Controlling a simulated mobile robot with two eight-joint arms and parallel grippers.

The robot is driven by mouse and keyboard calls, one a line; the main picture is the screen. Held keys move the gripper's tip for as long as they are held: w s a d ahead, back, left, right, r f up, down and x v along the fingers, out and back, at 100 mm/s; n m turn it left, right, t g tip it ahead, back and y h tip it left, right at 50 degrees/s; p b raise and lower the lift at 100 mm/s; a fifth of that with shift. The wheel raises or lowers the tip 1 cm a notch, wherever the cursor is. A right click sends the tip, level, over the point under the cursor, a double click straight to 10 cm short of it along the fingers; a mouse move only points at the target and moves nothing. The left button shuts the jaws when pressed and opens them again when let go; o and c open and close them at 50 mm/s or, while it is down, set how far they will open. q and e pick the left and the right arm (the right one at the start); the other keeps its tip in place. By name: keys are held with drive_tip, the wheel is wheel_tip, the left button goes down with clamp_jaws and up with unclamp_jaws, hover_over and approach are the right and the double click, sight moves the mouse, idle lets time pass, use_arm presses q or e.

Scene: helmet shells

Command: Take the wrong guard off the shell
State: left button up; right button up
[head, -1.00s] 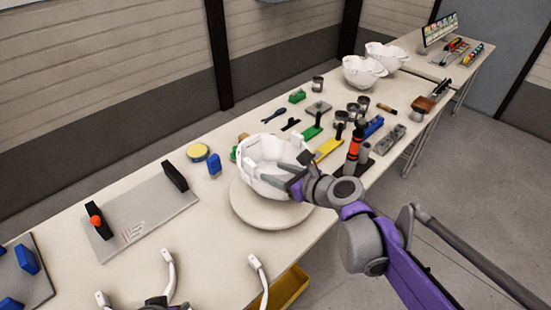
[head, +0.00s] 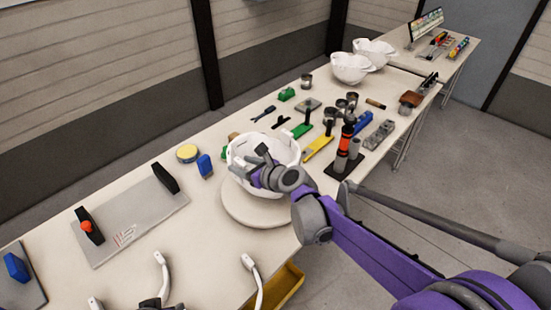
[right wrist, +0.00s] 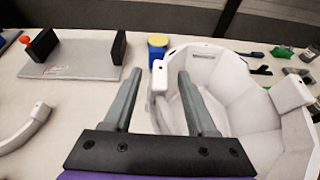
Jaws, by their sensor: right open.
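The white helmet shell (head: 287,151) sits on a round pale stand (head: 262,212), and its open interior also shows in the right wrist view (right wrist: 245,97). My right gripper (head: 254,157) is at the near left side of the shell. In the right wrist view its two grey fingers (right wrist: 158,78) are open, one on each side of a white upright guard end (right wrist: 160,80) at the shell's rim. Another white end (right wrist: 291,93) stands at the shell's right side. I cannot tell whether the fingers touch the guard.
Loose white curved guards (head: 254,275) lie at the near table edge. A grey board (head: 130,222) with black blocks is to the left. Tools and cups crowd the table behind.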

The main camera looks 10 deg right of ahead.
clamp_jaws()
idle(0.3)
idle(0.3)
